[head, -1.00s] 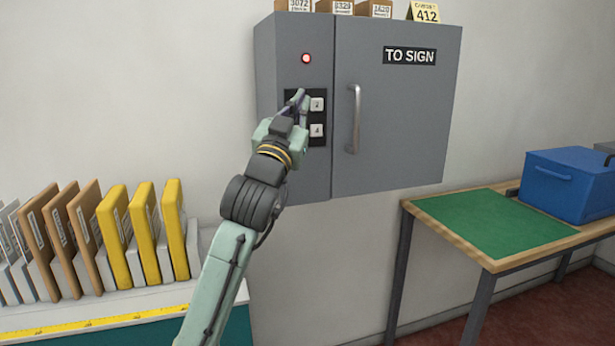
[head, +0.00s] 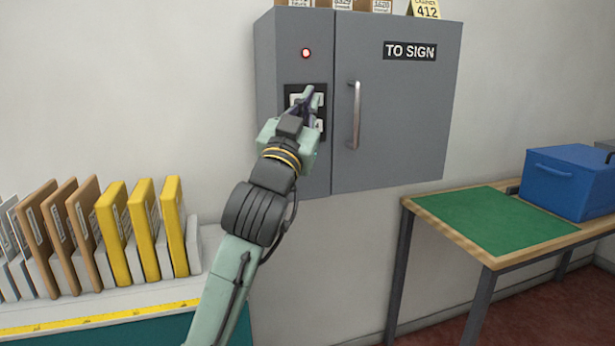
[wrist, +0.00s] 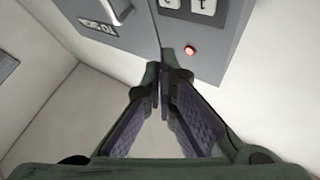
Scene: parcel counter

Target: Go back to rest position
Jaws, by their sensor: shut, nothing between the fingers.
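My gripper (head: 308,99) is shut and empty. In the head view it is in front of the keypad (head: 291,98) on the grey cabinet (head: 400,110), covering much of the buttons. In the wrist view my gripper (wrist: 162,95) shows its two fingers meeting at the tips, with the cabinet (wrist: 210,55) beyond them at the top. A white button (wrist: 203,5) and the lit red lamp (wrist: 190,50) show there. I cannot tell whether the fingertips touch the keypad.
The cabinet's door handle (head: 355,115) sticks out right of my gripper. Upright yellow and brown parcels (head: 112,235) stand on a shelf at left. A table with a green mat (head: 490,225) and a blue box (head: 568,182) stands at right.

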